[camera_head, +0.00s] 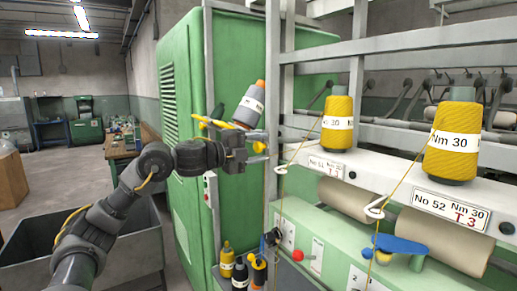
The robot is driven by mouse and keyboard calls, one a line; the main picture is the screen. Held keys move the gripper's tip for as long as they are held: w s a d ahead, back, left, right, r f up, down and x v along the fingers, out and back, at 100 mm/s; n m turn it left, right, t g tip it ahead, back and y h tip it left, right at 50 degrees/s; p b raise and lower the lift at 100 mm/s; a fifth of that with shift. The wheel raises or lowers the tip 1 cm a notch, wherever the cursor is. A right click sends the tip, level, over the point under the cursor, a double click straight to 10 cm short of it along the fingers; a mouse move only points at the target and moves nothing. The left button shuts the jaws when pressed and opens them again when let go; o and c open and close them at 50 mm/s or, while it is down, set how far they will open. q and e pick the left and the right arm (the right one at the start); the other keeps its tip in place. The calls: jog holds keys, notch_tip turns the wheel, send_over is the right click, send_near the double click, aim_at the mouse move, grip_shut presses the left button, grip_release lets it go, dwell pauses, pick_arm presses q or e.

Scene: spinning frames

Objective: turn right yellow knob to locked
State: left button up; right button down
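A yellow knob (383,257) is on the front of the green machine panel at the lower right, partly covered by a blue lever (400,244). I cannot read whether it stands at locked. My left gripper (259,147) is up and to the left of it, in front of the green cabinet and well apart from the knob. Its fingers look spread, with a small gap between them. A tilted grey cone with an orange tip (249,106) shows just above the gripper; I cannot tell if they touch. My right gripper is not in view.
A red knob (297,255) is left of the yellow one. Yellow yarn cones (337,122) stand on the white rail above, with yarn running down through hooks. A grey frame post (272,100) rises near my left gripper. Small bottles (227,260) stand low beside the panel.

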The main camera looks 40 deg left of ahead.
pick_arm(q)
jog(key=shift+s+a+f+b, duration=0.1)
jog(key=shift+s+a+b, duration=0.05)
jog(key=shift+s+b, duration=0.2)
jog(key=b+v, duration=0.7)
jog(key=v, duration=0.3)
jog(key=shift+b, duration=0.3)
